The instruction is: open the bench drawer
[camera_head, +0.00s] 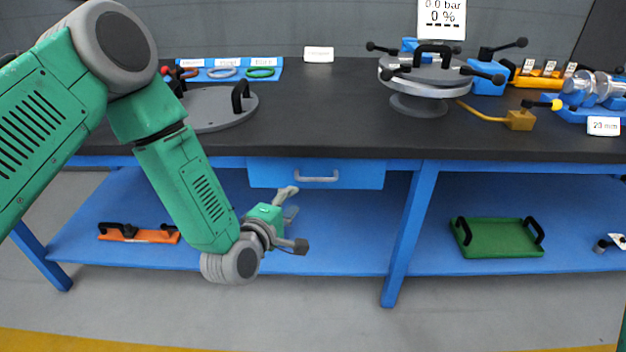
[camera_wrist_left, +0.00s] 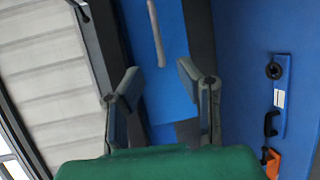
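The blue bench drawer (camera_head: 262,173) sits under the black worktop, and its front looks flush with the bench frame. Its pale bar handle (camera_head: 317,178) is at the middle of the front. In the left wrist view the handle (camera_wrist_left: 156,33) shows upright on the blue drawer front (camera_wrist_left: 176,45). My left gripper (camera_head: 292,218) is in front of the bench, below and left of the handle. Its two fingers are spread apart and empty, also in the left wrist view (camera_wrist_left: 160,78), with the handle beyond the fingertips. My right gripper is not in view.
The worktop (camera_head: 330,110) overhangs the drawer. A blue leg (camera_head: 408,235) stands right of it. The lower shelf (camera_head: 340,235) holds an orange tool (camera_head: 140,235) and a green tray (camera_head: 497,240). A round lidded vessel (camera_head: 425,75) stands on top. The floor in front is clear.

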